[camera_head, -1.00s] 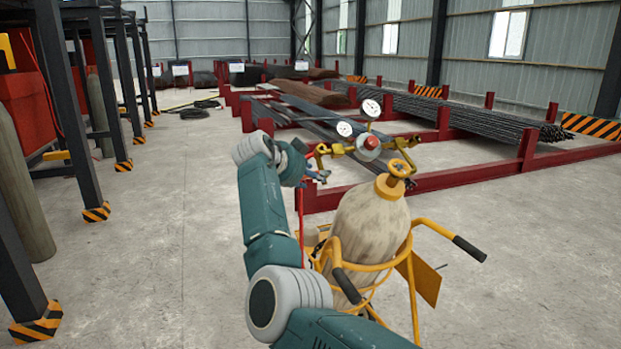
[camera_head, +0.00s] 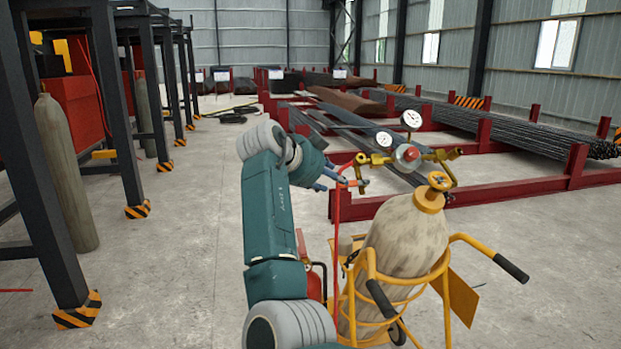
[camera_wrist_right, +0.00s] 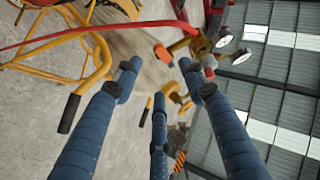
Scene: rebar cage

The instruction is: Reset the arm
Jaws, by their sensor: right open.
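My right arm rises from the bottom of the head view. Its gripper (camera_head: 338,180) is just left of the brass regulator (camera_head: 385,160) on the gas cylinder. In the right wrist view three blue fingers are spread (camera_wrist_right: 158,90), with nothing held between them. The regulator (camera_wrist_right: 205,50) and its gauges show beyond the fingertips. The beige gas cylinder (camera_head: 405,240) with a yellow valve wheel stands in a yellow cart (camera_head: 362,300). A red hose (camera_head: 337,225) hangs down beside the gripper; it also crosses the right wrist view (camera_wrist_right: 90,30). My left gripper is out of view.
Red racks (camera_head: 470,190) with bundled bars (camera_head: 515,130) stand behind the cart. Black posts (camera_head: 115,110) with striped bases and a grey cylinder (camera_head: 65,175) line the left. The concrete floor (camera_head: 185,260) left of my arm is clear.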

